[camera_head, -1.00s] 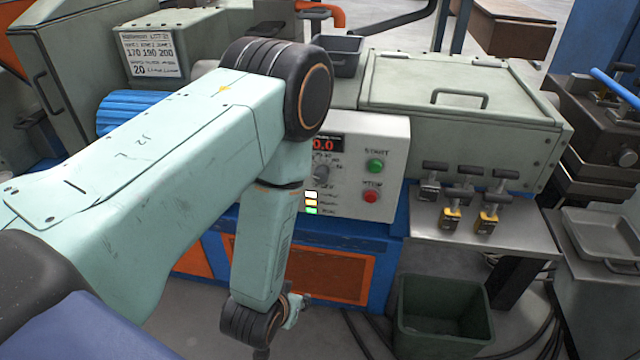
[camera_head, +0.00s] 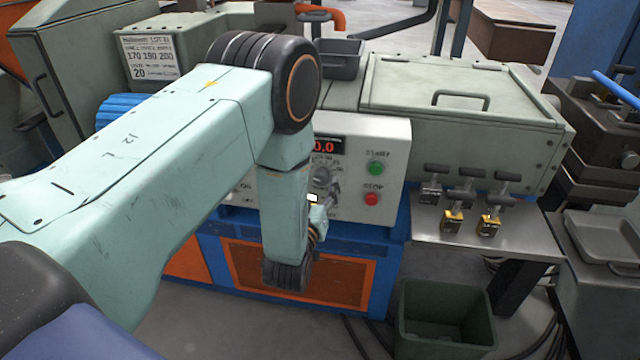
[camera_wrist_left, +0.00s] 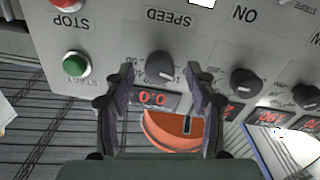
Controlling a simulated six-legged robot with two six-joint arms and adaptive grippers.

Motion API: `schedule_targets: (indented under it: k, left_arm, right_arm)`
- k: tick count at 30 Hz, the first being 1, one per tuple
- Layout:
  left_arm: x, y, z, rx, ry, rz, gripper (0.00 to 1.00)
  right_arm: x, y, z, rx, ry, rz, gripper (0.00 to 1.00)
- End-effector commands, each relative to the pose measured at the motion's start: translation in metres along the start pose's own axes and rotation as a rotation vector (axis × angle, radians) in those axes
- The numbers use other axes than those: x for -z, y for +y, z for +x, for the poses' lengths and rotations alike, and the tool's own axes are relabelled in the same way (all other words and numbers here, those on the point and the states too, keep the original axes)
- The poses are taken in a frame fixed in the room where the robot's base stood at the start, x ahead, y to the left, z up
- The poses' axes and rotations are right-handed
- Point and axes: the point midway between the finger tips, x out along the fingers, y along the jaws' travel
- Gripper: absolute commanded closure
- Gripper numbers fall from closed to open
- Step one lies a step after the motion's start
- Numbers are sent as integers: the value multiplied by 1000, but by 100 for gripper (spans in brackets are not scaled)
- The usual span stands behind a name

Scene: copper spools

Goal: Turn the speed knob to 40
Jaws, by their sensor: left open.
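The black speed knob (camera_wrist_left: 161,68) sits on the white control panel, beside the upside-down word SPEED in the left wrist view. Its pointer mark is too small to read. The red speed display (camera_wrist_left: 153,98) reads 0.0, and it shows in the head view (camera_head: 323,146) too. My left gripper (camera_wrist_left: 161,78) is open and empty, one finger on each side of the knob in the picture. I cannot tell whether the fingers touch it.
A green START button (camera_head: 375,167) and a red STOP button (camera_head: 371,199) are right of the knob. More knobs (camera_wrist_left: 246,83) with red displays share the panel. A green bin (camera_head: 405,318) stands below.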

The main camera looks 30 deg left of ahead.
Motion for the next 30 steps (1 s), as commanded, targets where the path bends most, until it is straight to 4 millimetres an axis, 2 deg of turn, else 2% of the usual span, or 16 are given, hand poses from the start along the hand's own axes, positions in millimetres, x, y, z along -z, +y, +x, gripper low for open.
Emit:
schedule_targets:
  k: [6,15,30]
  left_arm:
    - [0,0,18,1,0,1,44]
    - [0,0,20,0,-1,1,45]
    - [0,0,20,0,-2,1,87]
  right_arm:
    - [0,0,3,0,0,0,60]
    - [0,0,3,0,0,0,60]
    - [0,0,3,0,0,0,60]
